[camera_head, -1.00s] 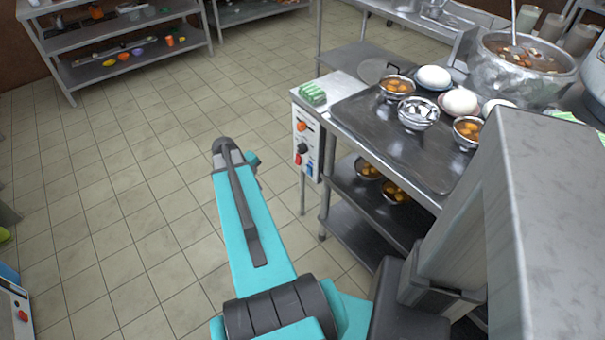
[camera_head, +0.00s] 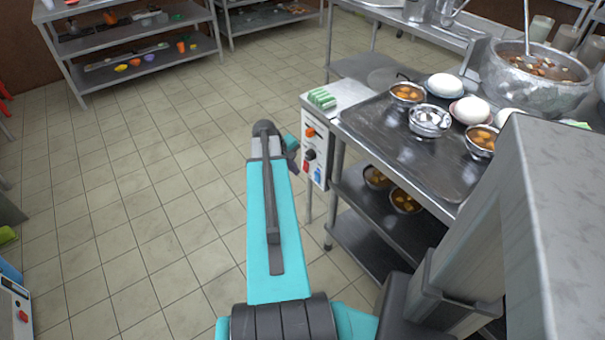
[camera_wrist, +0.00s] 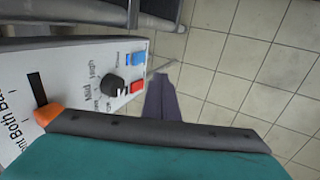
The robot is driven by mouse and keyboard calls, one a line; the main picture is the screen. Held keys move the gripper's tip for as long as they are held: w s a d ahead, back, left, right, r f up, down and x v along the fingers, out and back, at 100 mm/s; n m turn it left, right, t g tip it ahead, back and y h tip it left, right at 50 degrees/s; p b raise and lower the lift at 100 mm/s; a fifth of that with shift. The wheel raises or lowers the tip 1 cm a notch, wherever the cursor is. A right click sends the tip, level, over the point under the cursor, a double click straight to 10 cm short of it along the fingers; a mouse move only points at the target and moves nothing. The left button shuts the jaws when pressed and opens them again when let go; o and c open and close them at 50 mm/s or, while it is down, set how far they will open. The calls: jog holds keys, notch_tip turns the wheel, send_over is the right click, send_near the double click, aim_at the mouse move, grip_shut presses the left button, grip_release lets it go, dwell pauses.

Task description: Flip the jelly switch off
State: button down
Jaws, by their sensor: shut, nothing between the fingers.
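The control panel (camera_head: 315,142) hangs on the near left side of the steel table. In the wrist view the panel (camera_wrist: 70,72) shows a red switch (camera_wrist: 138,87), a blue switch (camera_wrist: 138,51), a black dial (camera_wrist: 112,84) marked low, mid and high, and an orange lever (camera_wrist: 47,114) beside a dark slot. I cannot read a jelly label, so I cannot tell which switch is the jelly one. My gripper (camera_wrist: 160,82) is shut and empty, just right of the red switch in the wrist view and apparently not touching it.
The steel table (camera_head: 385,145) carries bowls, and more bowls stand on its lower shelf (camera_head: 350,190). A large pot (camera_head: 535,85) stands behind at the right. Green-white blocks (camera_head: 322,98) lie above the panel.

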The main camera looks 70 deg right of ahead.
aim_at(317, 178)
jog(key=s+d+f, duration=0.4)
jog(key=d+f, duration=0.2)
jog(key=f, duration=0.2)
jog(key=shift+s+d+f, duration=0.15)
jog(key=shift+d+f, duration=0.05)
jog(key=shift+d, duration=0.2)
dwell(0.5)
